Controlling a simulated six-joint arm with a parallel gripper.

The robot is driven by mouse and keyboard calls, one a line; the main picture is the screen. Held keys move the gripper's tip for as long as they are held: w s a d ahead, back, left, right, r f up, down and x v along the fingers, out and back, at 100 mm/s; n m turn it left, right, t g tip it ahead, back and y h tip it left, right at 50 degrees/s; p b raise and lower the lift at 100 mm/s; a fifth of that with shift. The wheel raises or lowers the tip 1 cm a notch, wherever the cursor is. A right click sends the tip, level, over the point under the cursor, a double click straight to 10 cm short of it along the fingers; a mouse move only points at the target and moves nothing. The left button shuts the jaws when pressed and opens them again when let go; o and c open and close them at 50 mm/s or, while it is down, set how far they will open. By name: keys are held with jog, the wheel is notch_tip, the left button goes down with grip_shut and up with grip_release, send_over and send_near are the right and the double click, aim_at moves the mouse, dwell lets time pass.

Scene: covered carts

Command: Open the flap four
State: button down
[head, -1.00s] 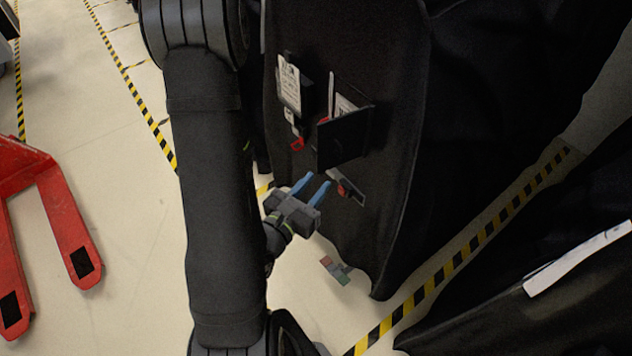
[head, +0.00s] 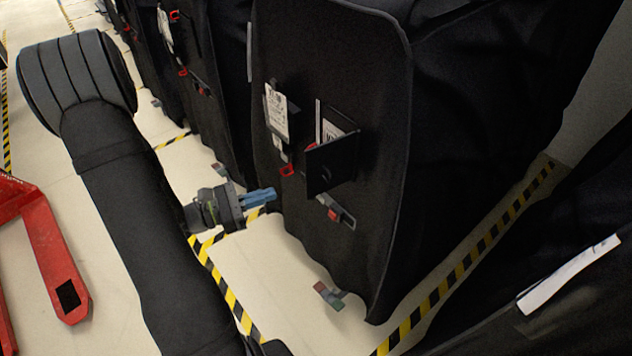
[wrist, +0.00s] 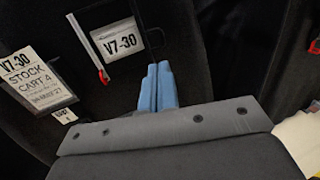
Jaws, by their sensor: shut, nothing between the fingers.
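The black covered cart (head: 380,90) stands upright in the middle of the head view. A small square black flap (head: 331,165) stands out at an angle from its front, with a white card (head: 337,126) partly hidden behind it. In the wrist view a card reading V7-30 (wrist: 117,38) shows beyond the fingertips, and a tag reading STOCK CART 4 (wrist: 36,78) hangs to its left. My gripper (head: 274,194) is shut and empty, its blue fingers together, left of and below the flap in the picture. The fingers (wrist: 158,68) also show in the wrist view, where the flap is hard to make out.
A red clip (head: 287,170) hangs left of the flap, and a red-and-grey buckle (head: 335,214) sits below it. More covered carts (head: 200,70) stand behind at left. Another dark cover with a white strip (head: 568,272) is at lower right. A red pallet jack (head: 50,250) is at far left.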

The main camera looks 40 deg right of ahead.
send_near(317, 183)
jog(key=shift+y, duration=0.3)
jog(key=s+d+r, duration=0.1)
jog(key=d, duration=0.1)
jog(key=s+d+r, duration=0.1)
jog(key=s+d, duration=0.1)
jog(key=d, duration=0.1)
jog(key=s+d+r, duration=0.2)
jog(key=shift+d, duration=0.25)
jog(key=shift+s, duration=0.15)
jog(key=s, duration=0.2)
jog(key=s+d, duration=0.1)
jog(key=s, duration=0.1)
jog(key=shift+a, duration=0.1)
jog(key=a, duration=1.4)
jog(key=shift+w, duration=0.1)
jog(key=d, duration=1.4)
